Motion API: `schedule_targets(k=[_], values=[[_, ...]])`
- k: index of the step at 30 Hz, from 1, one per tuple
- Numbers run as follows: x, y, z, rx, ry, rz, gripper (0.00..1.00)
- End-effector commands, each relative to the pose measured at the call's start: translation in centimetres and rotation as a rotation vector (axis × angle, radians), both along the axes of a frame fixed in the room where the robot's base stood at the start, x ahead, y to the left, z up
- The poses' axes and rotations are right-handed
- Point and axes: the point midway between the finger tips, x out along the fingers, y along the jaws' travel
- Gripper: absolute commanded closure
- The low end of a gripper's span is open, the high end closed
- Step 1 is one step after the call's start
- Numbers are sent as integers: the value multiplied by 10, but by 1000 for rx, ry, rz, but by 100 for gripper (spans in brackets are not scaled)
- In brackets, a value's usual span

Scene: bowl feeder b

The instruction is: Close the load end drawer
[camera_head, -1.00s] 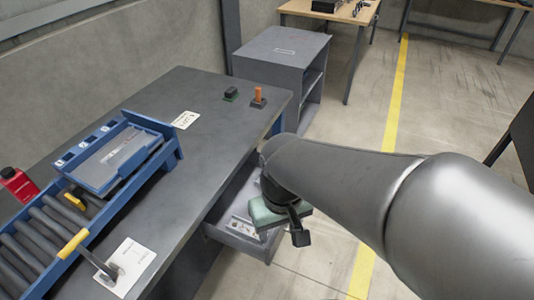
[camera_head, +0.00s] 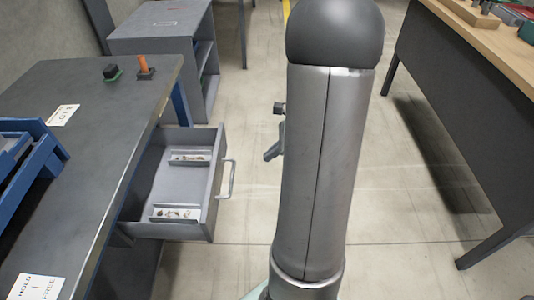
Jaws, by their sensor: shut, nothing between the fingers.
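The load end drawer (camera_head: 212,188) is pulled out from the grey bench on the left. Its front faces right and carries a pale bar handle (camera_head: 229,178). Two small trays with little parts lie inside, one toward the back (camera_head: 190,157) and one toward the front (camera_head: 176,213). My gripper (camera_head: 272,150) shows only in part, as dark pieces past the left side of my arm. It is shut and empty, to the right of the handle with a visible gap. My arm hides the rest of it.
A grey cabinet (camera_head: 165,40) stands behind. Another table (camera_head: 470,75) is at right. Floor by the drawer is clear.

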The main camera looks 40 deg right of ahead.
Motion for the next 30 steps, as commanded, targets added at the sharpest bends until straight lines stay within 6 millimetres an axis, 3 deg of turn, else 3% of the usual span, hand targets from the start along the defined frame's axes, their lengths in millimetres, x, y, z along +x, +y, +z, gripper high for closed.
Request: schedule_targets(k=[10,18,30], values=[[28,38,-60,1,3,3,100],[48,64,-63,-3,0,5,100],[51,67,-63,-3,0,4,100]])
